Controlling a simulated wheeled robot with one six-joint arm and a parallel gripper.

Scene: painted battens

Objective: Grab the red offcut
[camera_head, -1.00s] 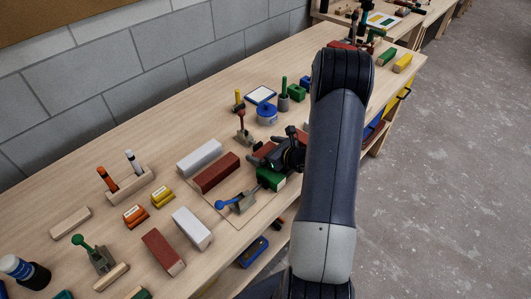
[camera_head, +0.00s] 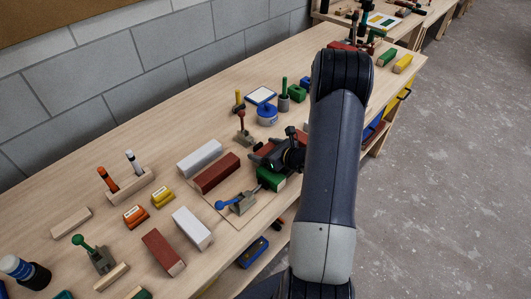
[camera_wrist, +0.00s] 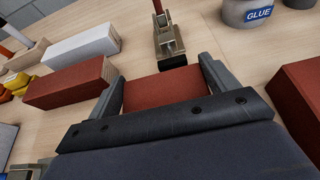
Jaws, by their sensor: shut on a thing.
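My gripper (camera_wrist: 165,84) is shut on a red offcut (camera_wrist: 165,90), a short red block whose top shows between the two fingers in the wrist view. In the head view my gripper (camera_head: 268,153) is over the far part of the bench, and my arm hides much of it and the block. The block's underside is hidden, so I cannot tell whether it touches the bench.
A longer red batten (camera_head: 217,172) and a white one (camera_head: 199,158) lie left of my gripper. A green block (camera_head: 271,180) is just in front. A red-handled clamp (camera_wrist: 168,42) and a glue pot (camera_wrist: 248,14) stand beyond. Another red block (camera_wrist: 301,92) lies to the right.

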